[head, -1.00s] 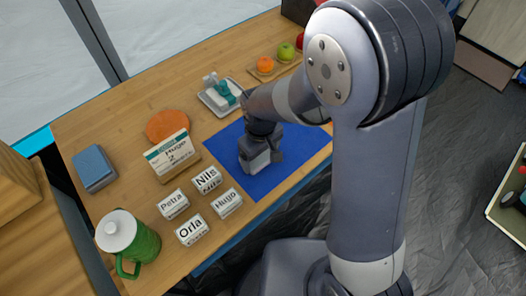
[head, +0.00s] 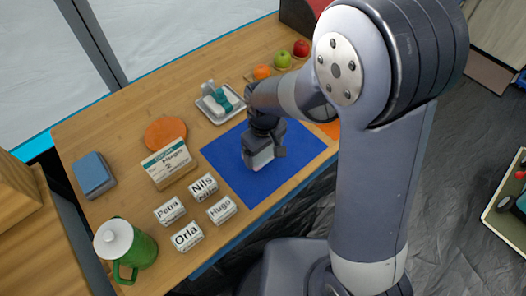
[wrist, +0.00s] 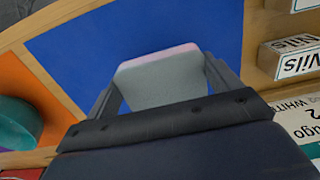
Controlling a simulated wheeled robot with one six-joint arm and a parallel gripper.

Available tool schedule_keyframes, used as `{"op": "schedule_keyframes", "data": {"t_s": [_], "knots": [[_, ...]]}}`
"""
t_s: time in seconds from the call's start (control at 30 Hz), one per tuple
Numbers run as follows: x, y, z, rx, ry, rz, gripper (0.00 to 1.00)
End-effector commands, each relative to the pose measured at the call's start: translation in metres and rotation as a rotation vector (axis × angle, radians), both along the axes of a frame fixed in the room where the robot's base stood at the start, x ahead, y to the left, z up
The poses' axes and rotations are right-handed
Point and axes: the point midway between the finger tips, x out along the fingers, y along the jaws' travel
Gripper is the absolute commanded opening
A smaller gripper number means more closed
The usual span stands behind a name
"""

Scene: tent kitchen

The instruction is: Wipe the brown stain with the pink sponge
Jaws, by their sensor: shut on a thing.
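My gripper (head: 264,157) is low over the blue mat (head: 232,178) on the wooden table. In the wrist view its two fingers are shut on the sponge (wrist: 165,85), which shows a grey face and a thin pink edge. Whether the sponge touches the mat I cannot tell. In the head view my gripper hides the sponge. No brown stain shows in either view; the gripper and sponge cover part of the mat.
Left of the mat are several name blocks (head: 203,187), a larger card block (head: 168,164) and an orange disc (head: 165,131). A green jug (head: 137,247) is front left, a blue block (head: 93,175) far left.

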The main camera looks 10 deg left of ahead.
Motion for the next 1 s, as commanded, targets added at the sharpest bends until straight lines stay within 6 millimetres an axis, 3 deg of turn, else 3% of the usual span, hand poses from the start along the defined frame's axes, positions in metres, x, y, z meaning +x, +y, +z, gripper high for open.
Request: {"op": "schedule_keyframes", "data": {"t_s": [0.4,1.0], "knots": [[0.004,-0.003,0.040,0.001,-0.001,-0.006,0.64],[0.004,-0.003,0.042,0.001,-0.001,-0.006,0.64]]}}
